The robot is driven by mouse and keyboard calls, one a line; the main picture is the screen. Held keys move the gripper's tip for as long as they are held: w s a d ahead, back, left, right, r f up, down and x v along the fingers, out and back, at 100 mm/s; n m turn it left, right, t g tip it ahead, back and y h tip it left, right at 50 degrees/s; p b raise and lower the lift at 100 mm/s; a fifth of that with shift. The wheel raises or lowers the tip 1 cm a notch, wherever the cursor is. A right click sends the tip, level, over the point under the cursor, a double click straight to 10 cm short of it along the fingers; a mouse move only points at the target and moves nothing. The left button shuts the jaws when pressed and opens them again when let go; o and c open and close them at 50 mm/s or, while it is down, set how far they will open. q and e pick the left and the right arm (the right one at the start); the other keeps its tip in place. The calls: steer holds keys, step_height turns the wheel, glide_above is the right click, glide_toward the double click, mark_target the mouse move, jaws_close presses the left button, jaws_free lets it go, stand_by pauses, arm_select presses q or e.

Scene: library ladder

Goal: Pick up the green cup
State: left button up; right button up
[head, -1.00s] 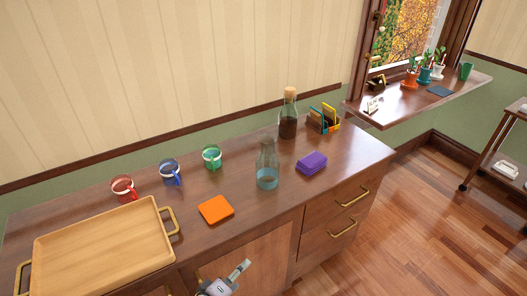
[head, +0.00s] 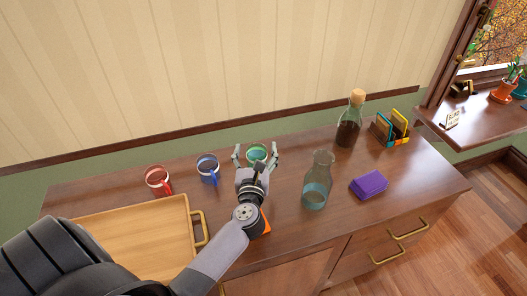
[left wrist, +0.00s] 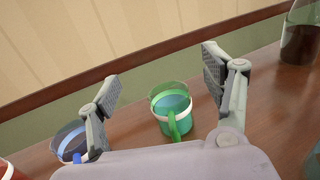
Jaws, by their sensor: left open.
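The green cup (head: 257,153) stands upright on the wooden cabinet top, with a pale band around it. In the left wrist view the green cup (left wrist: 172,113) shows between and beyond my fingers, its handle facing me. My left gripper (head: 256,154) is open, with one finger to each side of the cup in the head view. The left gripper (left wrist: 160,82) also shows its spread fingers in the left wrist view, apart from the cup. In the head view my gripper's body hides the cup's lower part. My right gripper is not in view.
A blue cup (head: 208,169) and a red cup (head: 158,181) stand left of the green one. A glass carafe (head: 317,182) is close on the right, with a corked bottle (head: 348,122) and purple napkins (head: 369,184) beyond. A wooden tray (head: 150,225) lies at front left.

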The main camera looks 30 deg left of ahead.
arm_select(q)
steer(key=b, duration=0.2)
glide_toward(256, 153)
steer(key=r, duration=0.2)
steer(key=s+d+r, duration=0.1)
steer(key=shift+r, duration=0.35)
steer(key=shift+w+a+f, duration=0.15)
steer(key=shift+w, duration=0.25)
steer(key=shift+w+a, duration=0.25)
steer(key=shift+w, duration=0.15)
steer(key=p+x, duration=0.1)
steer(key=x, duration=0.4)
steer(key=shift+w, duration=0.1)
steer(key=shift+w+a, duration=0.25)
steer(key=shift+w, duration=0.15)
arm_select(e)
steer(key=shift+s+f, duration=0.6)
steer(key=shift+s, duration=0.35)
arm_select(q)
steer(key=shift+c, duration=0.4)
